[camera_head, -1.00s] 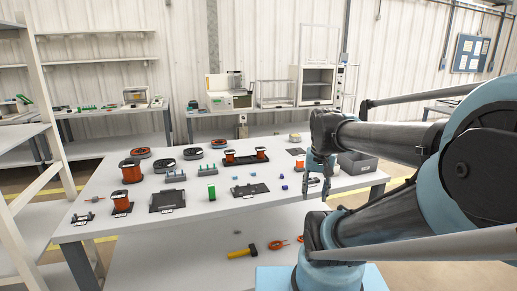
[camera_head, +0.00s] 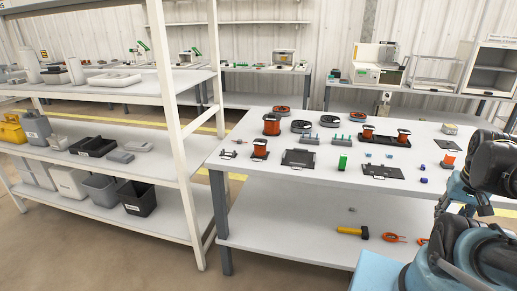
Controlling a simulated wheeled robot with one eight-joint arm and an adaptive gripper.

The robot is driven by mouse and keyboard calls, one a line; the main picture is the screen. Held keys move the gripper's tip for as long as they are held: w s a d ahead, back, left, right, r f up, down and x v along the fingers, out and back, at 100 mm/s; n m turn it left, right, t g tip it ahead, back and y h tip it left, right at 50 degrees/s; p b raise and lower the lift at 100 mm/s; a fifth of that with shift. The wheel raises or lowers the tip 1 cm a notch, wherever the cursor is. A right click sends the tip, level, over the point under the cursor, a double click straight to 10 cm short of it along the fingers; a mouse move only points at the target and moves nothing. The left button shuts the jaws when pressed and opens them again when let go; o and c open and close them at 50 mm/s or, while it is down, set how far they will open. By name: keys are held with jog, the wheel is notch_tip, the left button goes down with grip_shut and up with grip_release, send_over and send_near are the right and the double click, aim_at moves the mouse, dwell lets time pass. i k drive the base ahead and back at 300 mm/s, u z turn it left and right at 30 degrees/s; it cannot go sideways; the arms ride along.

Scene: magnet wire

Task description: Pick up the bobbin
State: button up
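Several bobbins wound with orange-red wire stand on the white table. One large bobbin (camera_head: 271,124) stands at the table's back left, and a smaller bobbin (camera_head: 260,148) sits on a black plate in front of it. Two more, a left one (camera_head: 368,131) and a right one (camera_head: 403,136), stand in a black tray. Another orange-red piece (camera_head: 447,160) lies near my arm at the right. I cannot tell which bobbin the task means. My gripper (camera_head: 476,204) is at the right edge, over the table's right part, apart from these bobbins. Its fingers are partly hidden and small.
A white shelf rack (camera_head: 170,100) with bins stands left of the table (camera_head: 240,171). Black plates, a green block (camera_head: 343,161) and small blue cubes lie on the tabletop. A yellow-handled hammer (camera_head: 352,231) and orange-handled tool lie on the lower shelf.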

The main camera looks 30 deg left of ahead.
aim_at(260, 144)
jog(key=u, duration=1.8)
